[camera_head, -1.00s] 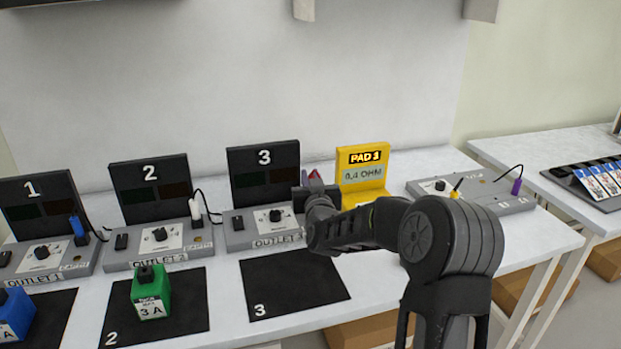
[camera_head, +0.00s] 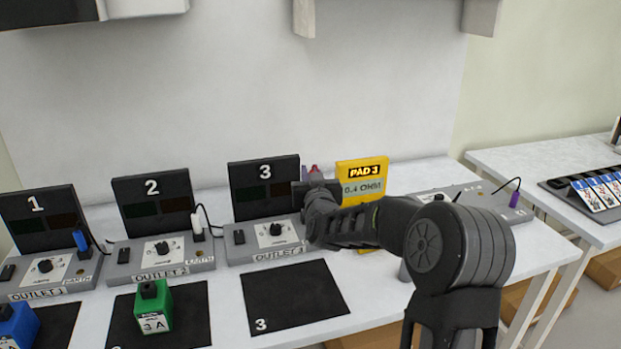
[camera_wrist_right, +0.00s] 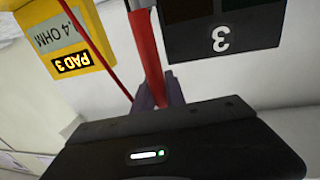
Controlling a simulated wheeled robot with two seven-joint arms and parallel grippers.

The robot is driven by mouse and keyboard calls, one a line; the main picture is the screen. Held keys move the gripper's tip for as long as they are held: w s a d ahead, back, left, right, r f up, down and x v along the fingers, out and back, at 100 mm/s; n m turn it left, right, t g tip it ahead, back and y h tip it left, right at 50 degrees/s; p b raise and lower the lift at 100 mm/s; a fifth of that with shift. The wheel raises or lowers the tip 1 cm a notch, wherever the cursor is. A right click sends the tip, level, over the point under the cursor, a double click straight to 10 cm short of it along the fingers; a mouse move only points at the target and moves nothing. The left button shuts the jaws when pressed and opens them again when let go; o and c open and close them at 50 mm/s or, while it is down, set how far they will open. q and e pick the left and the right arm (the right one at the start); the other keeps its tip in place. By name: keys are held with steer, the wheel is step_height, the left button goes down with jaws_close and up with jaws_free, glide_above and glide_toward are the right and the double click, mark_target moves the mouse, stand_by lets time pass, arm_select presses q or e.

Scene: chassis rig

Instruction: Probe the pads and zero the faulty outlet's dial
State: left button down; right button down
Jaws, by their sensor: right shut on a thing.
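My right gripper (camera_head: 310,174) is beside board 3, shut on a red probe (camera_wrist_right: 148,50); the arm hides part of it in the head view. In the wrist view the purplish fingers (camera_wrist_right: 157,94) hold the probe. The yellow meter (camera_head: 374,172) reads "PAD 3" and "0.4 OHM", right of the gripper. Outlet 1 (camera_head: 52,282), outlet 2 (camera_head: 150,270) and outlet 3 (camera_head: 240,253) each carry a dial: dial 1 (camera_head: 45,265), dial 2 (camera_head: 162,248), dial 3 (camera_head: 276,230). Their exact settings are too small to read. Outlet 3's right end is hidden. My left gripper is out of view.
A green 3 A block (camera_head: 153,309) stands on mat 2 (camera_head: 192,325); a blue block (camera_head: 18,325) is at the left. Mat 3 (camera_head: 290,295) is empty. A grey panel (camera_head: 512,214) with a purple plug (camera_head: 515,196) lies right, partly behind my arm.

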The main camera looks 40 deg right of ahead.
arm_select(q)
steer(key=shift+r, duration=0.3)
arm_select(e)
steer(key=shift+r, duration=0.6)
stand_by(1.4)
